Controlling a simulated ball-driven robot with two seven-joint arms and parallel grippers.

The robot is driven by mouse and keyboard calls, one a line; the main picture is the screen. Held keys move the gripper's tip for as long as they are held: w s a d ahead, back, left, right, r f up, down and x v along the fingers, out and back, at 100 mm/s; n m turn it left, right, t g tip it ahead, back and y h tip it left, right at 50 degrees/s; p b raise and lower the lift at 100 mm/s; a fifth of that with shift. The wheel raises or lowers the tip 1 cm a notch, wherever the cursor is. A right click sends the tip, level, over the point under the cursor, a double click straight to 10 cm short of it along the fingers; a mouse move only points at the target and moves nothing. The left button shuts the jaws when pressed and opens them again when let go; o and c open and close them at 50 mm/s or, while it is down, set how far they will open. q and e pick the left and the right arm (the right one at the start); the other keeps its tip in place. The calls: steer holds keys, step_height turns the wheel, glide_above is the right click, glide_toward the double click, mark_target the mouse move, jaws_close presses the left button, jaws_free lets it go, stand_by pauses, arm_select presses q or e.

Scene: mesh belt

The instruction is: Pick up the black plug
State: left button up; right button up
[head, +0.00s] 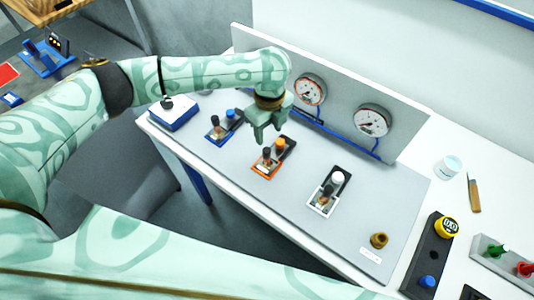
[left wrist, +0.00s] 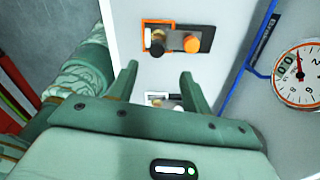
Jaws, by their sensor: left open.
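Small dark plugs stand in holders along the grey board. A black plug (head: 267,152) stands at the orange-framed holder (head: 262,172), with a second dark piece beside it. In the left wrist view a black plug (left wrist: 157,47) sits at an orange-framed holder (left wrist: 146,27), beside an orange knob (left wrist: 191,44). Which dark plug the task means, I cannot tell. My left gripper (head: 263,138) is open and empty, pointing down above the board near the orange-framed holder. Its fingers (left wrist: 159,80) show apart in the left wrist view. My right gripper is out of view.
A blue-framed holder (head: 213,135) stands left and a white-framed holder (head: 319,208) right. Behind them rises a panel with two gauges (head: 371,121) and blue piping. A brown knob (head: 379,240) and a black block (head: 425,258) stand at the right. The board between holders is clear.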

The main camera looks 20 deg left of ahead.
mark_target(267, 150)
arm_select(q)
step_height(267, 150, down, 4)
steer(key=shift+f, duration=0.1)
steer(key=f, duration=0.1)
steer(key=f+b, duration=0.1)
steer(key=f, duration=0.3)
steer(key=shift+s+a+f, duration=0.15)
steer(key=shift+s+a, duration=0.05)
steer(key=shift+s, duration=0.05)
steer(key=c, duration=1.1)
